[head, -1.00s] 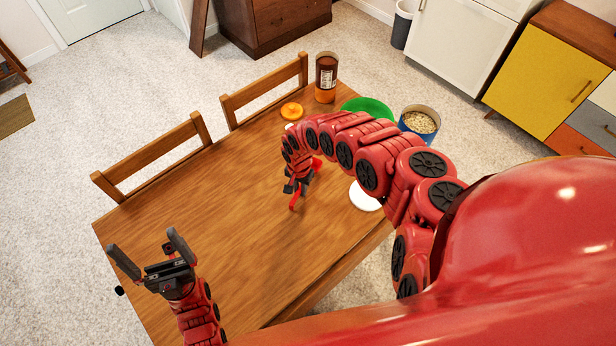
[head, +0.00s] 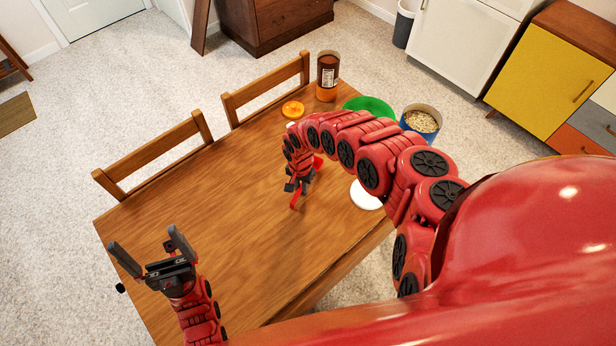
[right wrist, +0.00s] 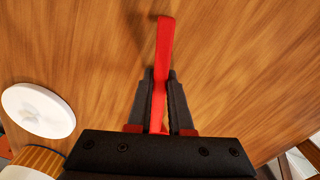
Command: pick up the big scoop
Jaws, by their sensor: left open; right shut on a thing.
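A red scoop (head: 296,200) is held in my right gripper (head: 299,186) over the middle of the table. In the right wrist view the red handle of the scoop (right wrist: 163,55) stands between the two dark fingers of my right gripper (right wrist: 159,95), which are shut on it. The rest of the scoop is mostly hidden by the gripper; a bit of red shows beside it in the head view. I cannot tell whether it touches the table. My left gripper (head: 148,245) is open and empty above the table's near left corner.
The wooden table (head: 200,200) is clear at its left and middle. A white disc (head: 366,196), a blue container of cereal (head: 420,120), a green dish (head: 370,107), a jar (head: 327,77) and an orange lid (head: 292,109) are to the right and back. Two chairs (head: 155,155) line the far side.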

